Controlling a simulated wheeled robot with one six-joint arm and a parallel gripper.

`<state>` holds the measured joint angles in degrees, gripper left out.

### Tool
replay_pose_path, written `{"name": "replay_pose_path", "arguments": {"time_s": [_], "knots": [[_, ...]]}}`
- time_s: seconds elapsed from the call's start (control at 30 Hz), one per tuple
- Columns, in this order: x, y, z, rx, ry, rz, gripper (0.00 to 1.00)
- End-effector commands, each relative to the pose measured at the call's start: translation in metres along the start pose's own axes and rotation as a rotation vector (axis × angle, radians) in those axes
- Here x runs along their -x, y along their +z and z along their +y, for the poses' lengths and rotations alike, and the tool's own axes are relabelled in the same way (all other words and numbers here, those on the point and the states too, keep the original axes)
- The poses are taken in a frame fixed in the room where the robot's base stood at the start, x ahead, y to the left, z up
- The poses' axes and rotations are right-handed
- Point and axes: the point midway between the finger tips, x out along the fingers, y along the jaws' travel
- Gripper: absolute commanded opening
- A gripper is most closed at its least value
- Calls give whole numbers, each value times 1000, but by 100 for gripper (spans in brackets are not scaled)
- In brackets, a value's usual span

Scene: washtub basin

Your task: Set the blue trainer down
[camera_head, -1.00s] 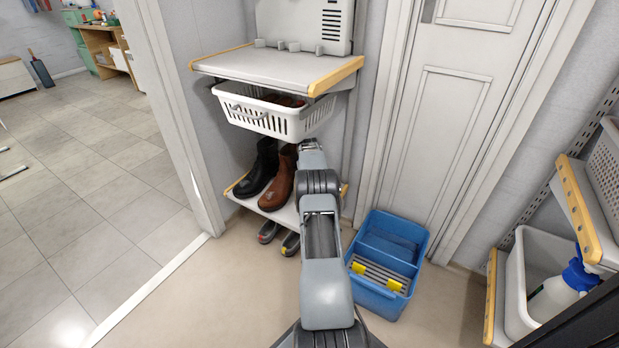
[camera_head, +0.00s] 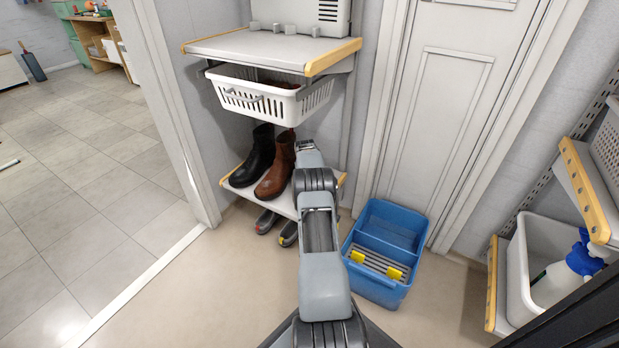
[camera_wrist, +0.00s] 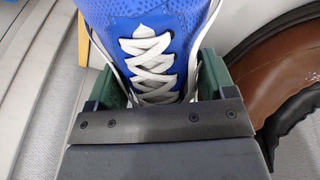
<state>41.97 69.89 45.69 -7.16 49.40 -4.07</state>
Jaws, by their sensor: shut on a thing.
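The blue trainer (camera_wrist: 183,18) with white laces fills the upper middle of the wrist view. My gripper (camera_wrist: 157,75) is shut on it, with a green finger on each side. In the head view my arm reaches towards the shoe rack, its end at the right of the boots; the trainer and fingers cannot be made out there. The rack's lower shelf (camera_head: 281,203) holds a black boot (camera_head: 258,158) and a brown boot (camera_head: 277,168). Whether the trainer touches the shelf cannot be told.
A white basket (camera_head: 262,103) hangs under the upper shelf (camera_head: 262,50), above the boots. Grey shoes (camera_head: 266,221) sit below the lower shelf. A blue divided bin (camera_head: 375,290) stands on the floor at the right. A white tub (camera_head: 521,262) stands farther right.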

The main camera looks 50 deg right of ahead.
Motion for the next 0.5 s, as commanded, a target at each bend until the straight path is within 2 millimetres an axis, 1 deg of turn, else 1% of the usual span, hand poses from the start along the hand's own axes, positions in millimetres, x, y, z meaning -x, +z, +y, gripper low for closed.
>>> {"name": "replay_pose_path", "arguments": {"time_s": [0.5], "knots": [[-2, 0, 0, 0, 0, 2, 39]]}}
